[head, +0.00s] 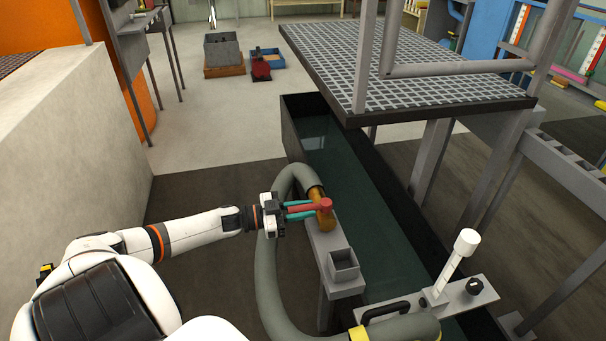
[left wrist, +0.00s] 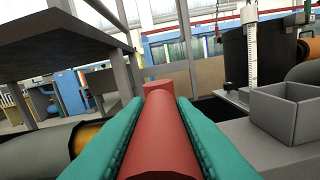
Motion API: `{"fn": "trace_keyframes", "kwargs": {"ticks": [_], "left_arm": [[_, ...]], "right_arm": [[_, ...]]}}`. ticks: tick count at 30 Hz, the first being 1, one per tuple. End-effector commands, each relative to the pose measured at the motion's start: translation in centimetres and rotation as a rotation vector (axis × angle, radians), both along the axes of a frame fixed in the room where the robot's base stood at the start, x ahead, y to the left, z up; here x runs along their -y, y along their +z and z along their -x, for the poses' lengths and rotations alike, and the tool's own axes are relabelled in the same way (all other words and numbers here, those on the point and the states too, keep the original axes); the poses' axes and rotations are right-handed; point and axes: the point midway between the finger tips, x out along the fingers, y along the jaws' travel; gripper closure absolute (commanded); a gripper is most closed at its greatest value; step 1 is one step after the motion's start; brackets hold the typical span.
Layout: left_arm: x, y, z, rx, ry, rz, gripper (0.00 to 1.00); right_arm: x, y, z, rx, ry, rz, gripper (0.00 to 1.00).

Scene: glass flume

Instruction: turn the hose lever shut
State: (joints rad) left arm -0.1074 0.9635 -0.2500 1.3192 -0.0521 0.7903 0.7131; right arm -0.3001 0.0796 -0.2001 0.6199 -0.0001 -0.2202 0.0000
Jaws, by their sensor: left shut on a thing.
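The red hose lever (head: 317,206) sits on a brass fitting (head: 324,220) at the end of the thick grey hose (head: 265,270). In the left wrist view the red lever (left wrist: 162,130) runs lengthwise between the two green fingers. My left gripper (head: 299,210) is shut on the lever, coming from the left. The left wrist view shows the gripper (left wrist: 160,135) with a finger along each side of the lever. The brass fitting also shows at the left there (left wrist: 88,137). My right gripper is in neither view.
A dark water-filled trough (head: 380,210) runs along the right of the hose. A small grey open box (head: 343,266) stands on the ledge near the fitting. A grated platform (head: 400,75) overhangs the trough. A white upright post (head: 458,262) stands at right.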

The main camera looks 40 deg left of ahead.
Motion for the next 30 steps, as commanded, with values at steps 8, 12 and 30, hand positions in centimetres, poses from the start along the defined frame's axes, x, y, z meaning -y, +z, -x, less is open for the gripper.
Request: {"fn": "trace_keyframes", "kwargs": {"ticks": [8,12,30], "left_arm": [[0.0,0.1,0.0,0.002,-0.003,-0.002,0.66],[0.0,0.1,0.0,0.002,-0.002,-0.001,0.56],[-3.5,-0.1,5.2,-0.006,-0.001,-0.003,0.56]], "right_arm": [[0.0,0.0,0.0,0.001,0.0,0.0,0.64],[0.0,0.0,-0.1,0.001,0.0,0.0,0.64],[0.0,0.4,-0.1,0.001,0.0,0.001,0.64]]}}
